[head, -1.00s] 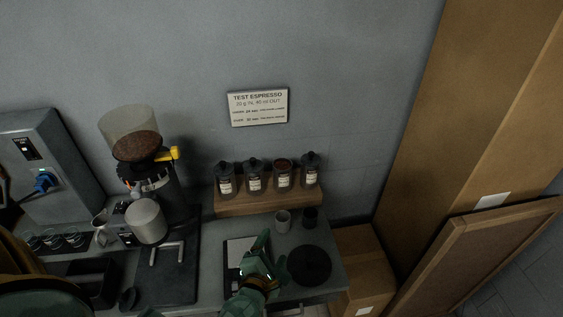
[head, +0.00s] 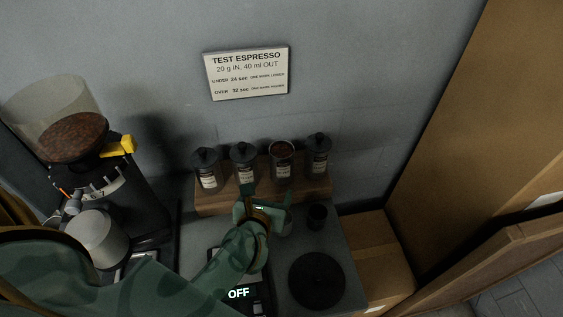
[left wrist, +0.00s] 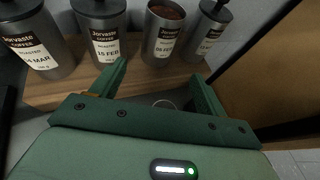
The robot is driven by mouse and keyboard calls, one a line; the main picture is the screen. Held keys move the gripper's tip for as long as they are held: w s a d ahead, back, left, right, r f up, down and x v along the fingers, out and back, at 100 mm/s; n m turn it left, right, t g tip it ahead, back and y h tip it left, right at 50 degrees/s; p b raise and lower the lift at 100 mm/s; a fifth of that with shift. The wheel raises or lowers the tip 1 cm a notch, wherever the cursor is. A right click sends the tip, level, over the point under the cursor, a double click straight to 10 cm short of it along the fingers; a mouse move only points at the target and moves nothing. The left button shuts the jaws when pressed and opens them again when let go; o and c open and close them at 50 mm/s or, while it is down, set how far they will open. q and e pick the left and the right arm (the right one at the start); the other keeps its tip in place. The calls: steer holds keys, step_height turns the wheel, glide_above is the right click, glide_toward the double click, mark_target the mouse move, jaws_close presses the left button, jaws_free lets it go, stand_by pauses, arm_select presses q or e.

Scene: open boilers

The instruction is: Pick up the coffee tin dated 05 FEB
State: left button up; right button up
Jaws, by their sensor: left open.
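Four dark coffee tins stand in a row on a wooden shelf. The third tin from the left (head: 282,160) has no lid and shows brown coffee; its label in the left wrist view (left wrist: 163,38) appears to read 05 FEB. The lidded second tin (head: 244,163) has another FEB label (left wrist: 107,45), its day hard to tell. The leftmost tin (head: 206,168) is marked MAR (left wrist: 35,45). The rightmost tin (head: 317,155) has a partly legible date. My left gripper (head: 265,200) is open and empty, its fingers (left wrist: 158,72) just in front of the shelf, facing the middle tins.
The wooden shelf (head: 215,203) backs onto a grey wall. A dark cup (head: 317,216) and a light cup, partly behind my gripper, stand before it. A round black mat (head: 317,281) lies front right. A grinder (head: 75,145) is left; cardboard boxes (head: 372,245) stand right.

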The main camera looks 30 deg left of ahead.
mark_target(279, 170)
arm_select(q)
steer(key=b+x, duration=0.1)
steer(key=x, duration=0.7)
steer(key=b+x, duration=0.1)
steer(key=x, duration=0.5)
steer(key=shift+a+r, duration=0.15)
steer(key=shift+a, duration=0.05)
steer(key=shift+r, duration=0.1)
steer(key=c, duration=0.9)
